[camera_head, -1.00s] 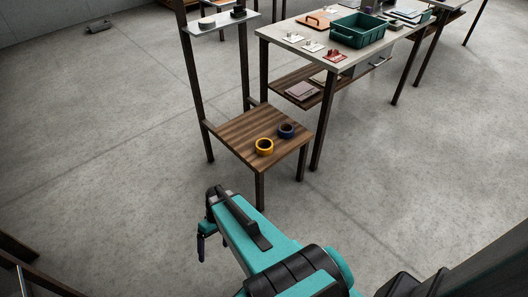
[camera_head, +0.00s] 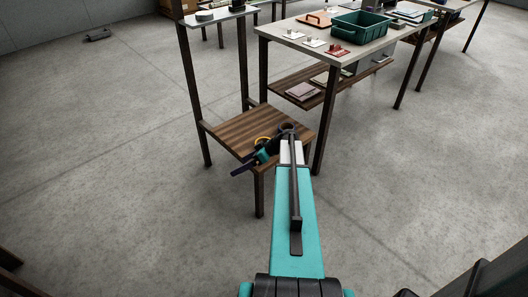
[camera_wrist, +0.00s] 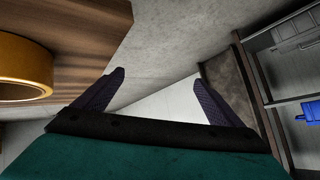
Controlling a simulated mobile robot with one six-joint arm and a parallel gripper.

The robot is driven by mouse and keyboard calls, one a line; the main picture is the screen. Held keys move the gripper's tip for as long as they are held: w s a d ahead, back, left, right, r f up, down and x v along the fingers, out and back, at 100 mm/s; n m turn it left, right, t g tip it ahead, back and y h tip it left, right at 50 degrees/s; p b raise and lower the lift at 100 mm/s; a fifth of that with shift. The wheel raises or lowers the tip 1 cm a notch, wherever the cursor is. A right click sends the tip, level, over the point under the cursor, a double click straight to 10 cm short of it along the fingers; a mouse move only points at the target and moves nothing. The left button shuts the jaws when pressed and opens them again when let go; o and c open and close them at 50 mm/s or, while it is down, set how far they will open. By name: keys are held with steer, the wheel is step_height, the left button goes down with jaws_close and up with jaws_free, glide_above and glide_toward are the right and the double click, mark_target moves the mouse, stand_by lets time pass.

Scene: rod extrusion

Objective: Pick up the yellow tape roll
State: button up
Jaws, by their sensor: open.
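The yellow tape roll (camera_head: 262,139) lies on the low wooden shelf (camera_head: 235,128), partly hidden behind my wrist in the head view. In the wrist view the yellow tape roll (camera_wrist: 22,70) is large at the left edge and cut off by the frame, resting on brown wood. My gripper (camera_head: 238,170) is at the front edge of the shelf, pointing left. In the wrist view its two dark fingers (camera_wrist: 158,80) are spread apart with nothing between them. The roll is to the left of both fingers, outside the gap.
A long table (camera_head: 377,48) behind bears a green crate (camera_head: 360,31) and small items. A lower shelf (camera_head: 288,76) is under it. A small upper shelf (camera_head: 214,14) stands above the wooden one. The blue roll is not clearly visible behind my arm. Open floor lies left.

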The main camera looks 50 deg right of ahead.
steer(key=shift+n+t, duration=0.4)
steer(key=shift+t, duration=0.5)
steer(key=d+r, duration=0.1)
steer(key=d, duration=0.1)
steer(key=d+b, duration=0.1)
steer(key=d, duration=0.2)
steer(key=d+r, duration=0.1)
steer(key=d, duration=0.1)
steer(key=shift+s+d+r, duration=0.3)
steer(key=shift+s+r, duration=0.05)
steer(key=s+d+r+t+h+b, duration=0.1)
steer(key=s+d+r+b, duration=0.1)
steer(key=s+d, duration=0.2)
steer(key=s+d+r+m+t+h+b, duration=0.1)
steer(key=s+d, duration=0.4)
steer(key=d, duration=0.5)
steer(key=shift+r+h+b, duration=0.35)
steer(key=shift+h+b, duration=0.15)
steer(key=shift+b, duration=0.05)
steer(key=shift+w, duration=0.15)
steer(key=shift+b+x, duration=0.55)
steer(key=shift+x, duration=3.75)
steer(key=shift+b+x, duration=0.55)
steer(key=shift+x, duration=2.05)
steer(key=shift+a+r, duration=0.15)
steer(key=shift+c, duration=0.4)
